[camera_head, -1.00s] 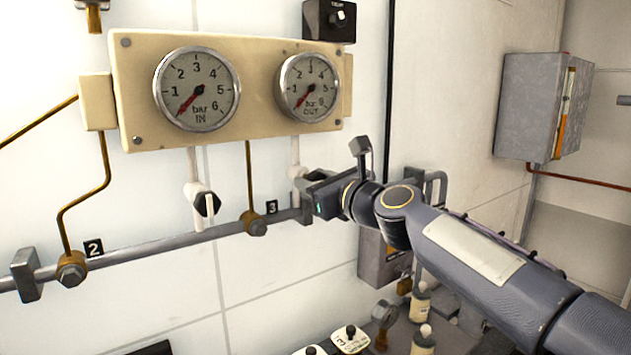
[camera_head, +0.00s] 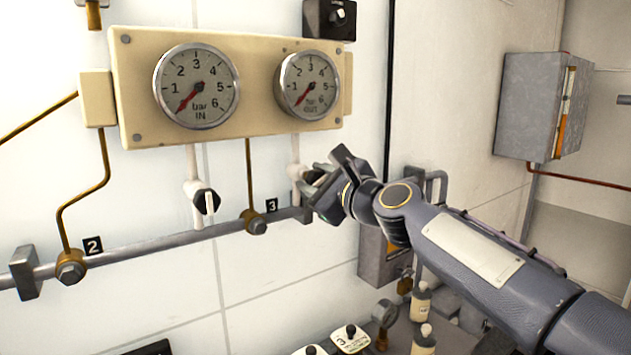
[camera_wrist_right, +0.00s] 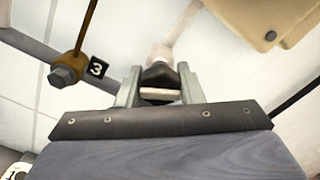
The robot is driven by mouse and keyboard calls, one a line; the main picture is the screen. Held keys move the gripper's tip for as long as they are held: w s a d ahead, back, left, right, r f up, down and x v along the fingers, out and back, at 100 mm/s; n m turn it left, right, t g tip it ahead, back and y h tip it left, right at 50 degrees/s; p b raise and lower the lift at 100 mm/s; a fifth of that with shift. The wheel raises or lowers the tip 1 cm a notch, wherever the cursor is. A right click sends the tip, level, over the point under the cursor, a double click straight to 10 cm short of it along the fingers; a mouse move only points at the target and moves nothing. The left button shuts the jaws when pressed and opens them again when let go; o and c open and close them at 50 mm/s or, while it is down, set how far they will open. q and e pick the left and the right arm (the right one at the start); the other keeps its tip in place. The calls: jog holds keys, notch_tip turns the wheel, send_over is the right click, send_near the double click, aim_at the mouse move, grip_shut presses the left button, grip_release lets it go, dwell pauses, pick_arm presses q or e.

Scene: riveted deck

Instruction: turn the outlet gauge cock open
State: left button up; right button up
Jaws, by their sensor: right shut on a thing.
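The OUT gauge (camera_head: 308,86) is on the right of the cream panel, its red needle pointing to the low end. A white stem runs down from it to the outlet gauge cock (camera_head: 297,171), whose handle is mostly hidden by my right gripper (camera_head: 318,182) in the head view. In the right wrist view, the right gripper (camera_wrist_right: 158,88) has its two fingers closed on the dark handle of the cock (camera_wrist_right: 159,76). The pale cock body shows just beyond it. My left gripper is not in view.
The IN gauge (camera_head: 196,86) and its cock (camera_head: 205,200) with a black handle are to the left. A grey pipe (camera_head: 165,248) with brass fittings runs below. A grey box (camera_head: 380,258) and bottles (camera_head: 421,303) are below my right arm. A grey cabinet (camera_head: 530,105) hangs at right.

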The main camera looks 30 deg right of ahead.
jog(key=n+b, duration=0.1)
jog(key=n, duration=0.5)
jog(key=shift+f, duration=0.15)
jog(key=n+b, duration=0.2)
jog(key=n, duration=0.4)
jog(key=shift+n, duration=0.3)
jog(key=o, duration=1)
jog(key=s+b, duration=0.2)
jog(key=s, duration=0.5)
jog(key=shift+s+d, duration=0.3)
jog(key=shift+s, duration=0.1)
